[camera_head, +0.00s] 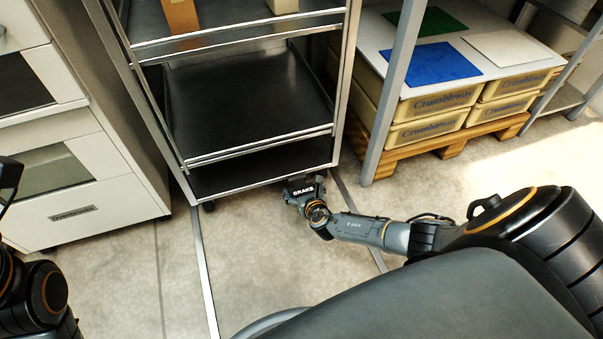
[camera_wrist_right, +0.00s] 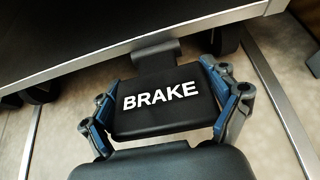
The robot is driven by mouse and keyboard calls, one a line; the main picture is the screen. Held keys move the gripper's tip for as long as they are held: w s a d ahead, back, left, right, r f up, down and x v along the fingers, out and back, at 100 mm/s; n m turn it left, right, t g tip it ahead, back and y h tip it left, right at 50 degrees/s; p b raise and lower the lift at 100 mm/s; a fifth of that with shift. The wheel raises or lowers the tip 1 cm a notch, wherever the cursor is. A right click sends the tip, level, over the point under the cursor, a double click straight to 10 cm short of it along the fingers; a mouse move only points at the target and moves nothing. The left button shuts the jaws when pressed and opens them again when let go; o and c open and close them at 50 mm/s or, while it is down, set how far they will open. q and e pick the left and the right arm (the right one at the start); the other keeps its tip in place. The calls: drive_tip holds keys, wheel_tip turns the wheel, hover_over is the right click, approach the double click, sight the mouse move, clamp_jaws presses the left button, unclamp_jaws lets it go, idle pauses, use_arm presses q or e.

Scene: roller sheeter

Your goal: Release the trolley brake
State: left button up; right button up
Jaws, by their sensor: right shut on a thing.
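The trolley (camera_head: 250,110) is a metal-framed rack with dark shelves, standing in the middle of the head view. Its brake pedal (camera_wrist_right: 162,100) is a black plate marked "BRAKE", hanging by a short tab from the trolley's lower edge (camera_wrist_right: 150,55). My right gripper (camera_wrist_right: 163,103) is shut on the pedal, with a blue-padded finger at each side of it. In the head view the right gripper (camera_head: 304,191) is low at the trolley's front right corner, and the BRAKE lettering shows there. Part of my left arm shows at the left edge; its gripper is mostly cut off.
A white drawer cabinet (camera_head: 95,205) stands close left of the trolley. To the right, yellow crates (camera_head: 432,115) sit on a wooden pallet (camera_head: 440,148) under a board with coloured sheets. A grey post (camera_head: 391,95) stands between. The floor (camera_head: 255,250) in front is clear, with metal strips.

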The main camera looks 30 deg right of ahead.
drive_tip(key=shift+w+d+r, duration=0.3)
drive_tip(key=shift+w+r, duration=0.2)
drive_tip(key=o, duration=1.5)
drive_tip(key=shift+a, duration=0.1)
drive_tip(key=shift+f, duration=0.15)
drive_tip(key=shift+s+a, duration=0.1)
drive_tip(key=shift+s, duration=0.05)
drive_tip(key=shift+s+a+r, duration=0.1)
drive_tip(key=shift+s+r, duration=0.1)
drive_tip(key=shift+s, duration=0.4)
drive_tip(key=v, duration=1)
drive_tip(key=shift+s+a+r, duration=0.1)
drive_tip(key=shift+s+r, duration=0.1)
drive_tip(key=shift+r, duration=0.05)
